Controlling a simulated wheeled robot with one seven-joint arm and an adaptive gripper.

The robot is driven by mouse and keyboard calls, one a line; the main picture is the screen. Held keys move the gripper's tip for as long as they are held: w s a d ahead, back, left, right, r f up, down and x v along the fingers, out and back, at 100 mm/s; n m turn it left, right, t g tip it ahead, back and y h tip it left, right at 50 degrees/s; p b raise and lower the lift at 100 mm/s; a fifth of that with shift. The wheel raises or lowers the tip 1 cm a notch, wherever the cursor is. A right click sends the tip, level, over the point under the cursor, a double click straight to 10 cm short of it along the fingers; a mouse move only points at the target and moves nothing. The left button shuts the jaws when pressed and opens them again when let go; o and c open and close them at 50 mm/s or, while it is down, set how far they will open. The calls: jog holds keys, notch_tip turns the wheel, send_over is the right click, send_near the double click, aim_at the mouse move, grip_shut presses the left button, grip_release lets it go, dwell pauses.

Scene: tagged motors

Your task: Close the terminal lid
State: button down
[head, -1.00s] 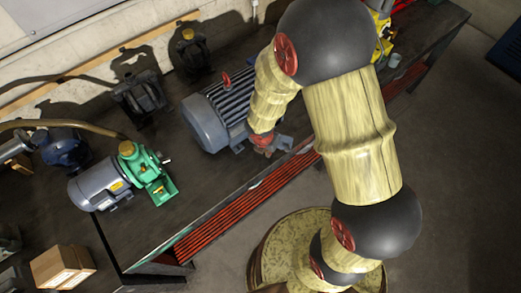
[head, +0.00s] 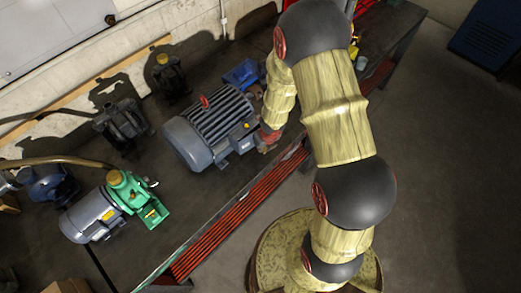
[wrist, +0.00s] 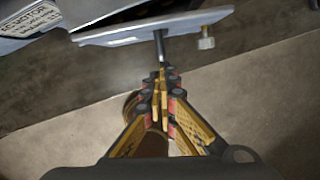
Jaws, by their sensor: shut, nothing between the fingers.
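The large grey finned motor (head: 208,125) lies on the bench, with a grey terminal box (head: 243,139) on the side facing my arm. In the wrist view a pale grey plate (wrist: 120,35), which looks like the terminal lid, crosses the top, seen nearly edge-on. A brass-coloured knob (wrist: 206,42) and a metal rod (wrist: 160,47) stick out from its lower edge. My gripper (wrist: 161,78) is shut and empty, its fingertips just below the plate by the rod. I cannot tell whether they touch. In the head view my gripper (head: 266,142) is beside the box, partly hidden by my wrist.
A green pump with a grey motor (head: 92,216) stands to the left on the bench. Dark pump parts (head: 122,122) and a blue bin (head: 243,74) sit towards the wall. Red slats (head: 235,222) run along the bench front.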

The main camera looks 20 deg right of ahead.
jog(key=shift+w+d+n+p, duration=0.3)
jog(key=shift+w+n+p, duration=0.1)
jog(key=shift+w+n, duration=0.25)
jog(key=shift+s, duration=0.1)
